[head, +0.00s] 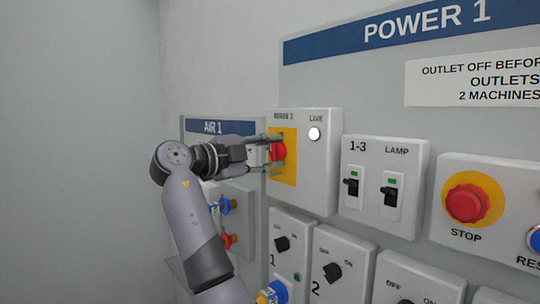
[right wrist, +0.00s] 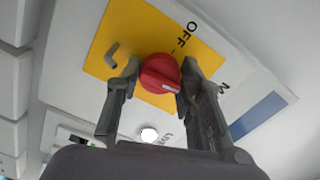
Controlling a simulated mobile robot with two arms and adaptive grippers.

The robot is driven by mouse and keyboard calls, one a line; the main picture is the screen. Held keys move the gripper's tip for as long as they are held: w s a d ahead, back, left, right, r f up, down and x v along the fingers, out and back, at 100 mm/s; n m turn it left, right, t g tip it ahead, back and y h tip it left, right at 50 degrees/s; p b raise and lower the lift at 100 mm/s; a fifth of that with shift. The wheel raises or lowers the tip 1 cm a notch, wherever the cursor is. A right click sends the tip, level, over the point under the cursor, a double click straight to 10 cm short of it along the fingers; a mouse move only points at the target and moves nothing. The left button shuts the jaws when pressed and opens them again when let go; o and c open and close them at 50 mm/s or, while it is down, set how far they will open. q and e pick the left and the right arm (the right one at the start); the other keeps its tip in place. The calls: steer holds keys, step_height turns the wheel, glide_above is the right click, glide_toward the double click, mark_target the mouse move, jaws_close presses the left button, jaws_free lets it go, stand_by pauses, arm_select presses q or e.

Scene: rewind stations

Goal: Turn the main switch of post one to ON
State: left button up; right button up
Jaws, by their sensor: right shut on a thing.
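The main switch is a red rotary knob (head: 278,151) on a yellow plate (head: 289,168), on a white box under the POWER 1 sign. My right gripper (head: 268,152) reaches it from the left. In the right wrist view the gripper (right wrist: 159,68) has one finger on each side of the red knob (right wrist: 158,73) and is shut on it. A pale mark on the knob points to the lower right in that view, away from the OFF label (right wrist: 189,34). The ON label is not readable. My left gripper is not in view.
A round LINE lamp (head: 315,133) looks white on the same box. To the right are two black toggle switches and a red STOP button (head: 466,203). Small ON/OFF knob boxes sit below. The AIR 1 panel (head: 213,128) is behind my arm.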

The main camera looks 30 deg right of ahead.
stand_by(0.3)
steer(key=o, duration=1.1)
steer(key=shift+o, duration=0.2)
steer(key=shift+a, duration=0.1)
steer(key=a, duration=1.2)
steer(key=shift+s, duration=0.45)
steer(key=shift+d, duration=0.1)
